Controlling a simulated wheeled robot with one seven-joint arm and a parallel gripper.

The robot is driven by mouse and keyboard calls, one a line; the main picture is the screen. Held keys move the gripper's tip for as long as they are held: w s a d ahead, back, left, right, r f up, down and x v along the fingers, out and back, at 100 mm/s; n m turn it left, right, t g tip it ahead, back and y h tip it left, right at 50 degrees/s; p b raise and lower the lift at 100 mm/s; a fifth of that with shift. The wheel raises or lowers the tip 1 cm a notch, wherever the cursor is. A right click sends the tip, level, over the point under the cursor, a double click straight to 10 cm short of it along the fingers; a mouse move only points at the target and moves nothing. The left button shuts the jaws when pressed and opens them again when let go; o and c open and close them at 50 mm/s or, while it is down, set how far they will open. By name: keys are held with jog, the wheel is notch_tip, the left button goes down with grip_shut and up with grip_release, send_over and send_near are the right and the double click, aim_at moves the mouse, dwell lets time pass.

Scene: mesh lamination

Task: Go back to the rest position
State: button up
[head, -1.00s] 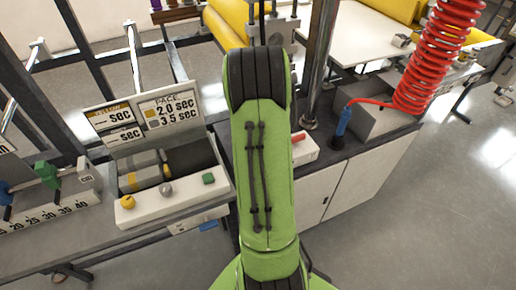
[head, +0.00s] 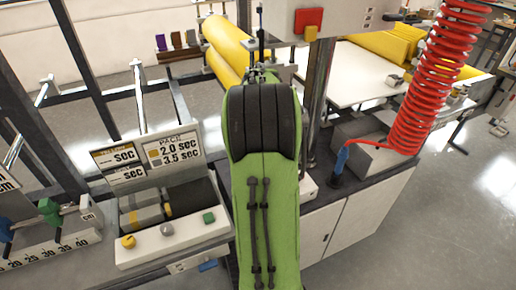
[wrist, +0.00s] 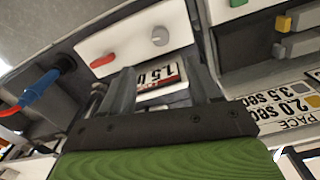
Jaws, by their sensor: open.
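My gripper (wrist: 160,84) shows in the wrist view with its two dark fingers spread apart and nothing between them. Beyond the fingers is a white control box (wrist: 118,40) with a red lever (wrist: 103,60), a grey knob (wrist: 160,36) and a display (wrist: 158,76) that reads about 1.5. In the head view my green arm stands in the middle and hides the gripper and most of that box.
Left of my arm is a white panel (head: 200,232) with yellow, grey and green buttons, under a PACE sign (head: 171,149). A red coiled hose (head: 436,90) hangs at right by a blue nozzle (head: 340,163). A metal post (head: 320,80) stands close behind my arm.

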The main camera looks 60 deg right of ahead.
notch_tip(320, 180, up, 2)
dwell(0.6)
jog(key=w+a+r+n+t, duration=0.25)
jog(key=a+r, duration=0.25)
jog(key=a, duration=0.7)
jog(key=s+a+n+t, duration=0.1)
jog(key=s+a+n, duration=0.2)
jog(key=a, duration=0.6)
jog(key=s+a+n+t, duration=0.2)
jog(key=s+a+n, duration=0.1)
jog(key=s+a, duration=0.5)
jog(key=shift+a+r, duration=0.35)
jog(key=shift+a, duration=0.5)
jog(key=shift+d, duration=0.1)
